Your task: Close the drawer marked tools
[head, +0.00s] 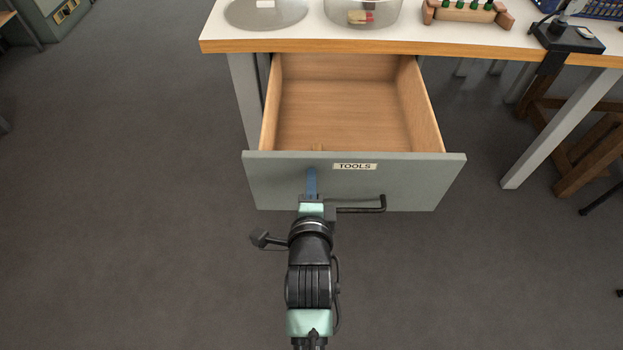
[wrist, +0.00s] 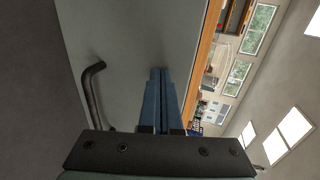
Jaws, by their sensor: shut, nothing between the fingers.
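The drawer marked TOOLS (head: 354,181) is pulled well out from under the table in the head view. Its wooden inside looks almost empty, with a small wooden bit near the front. Its grey front has a dark bar handle (head: 370,209), whose left part is hidden by my arm. My gripper (head: 311,172) is shut and empty, with its blue fingers at the drawer front, left of the label. In the wrist view the shut fingers (wrist: 158,75) point at the grey front (wrist: 130,35), beside the handle (wrist: 91,95). I cannot tell whether the fingertips touch it.
The white tabletop (head: 300,22) above the drawer carries a round grey plate (head: 250,14), a clear bowl (head: 362,12), a wooden rack (head: 468,13) and a clamped black stand (head: 566,38). A wooden stool (head: 595,150) stands at the right.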

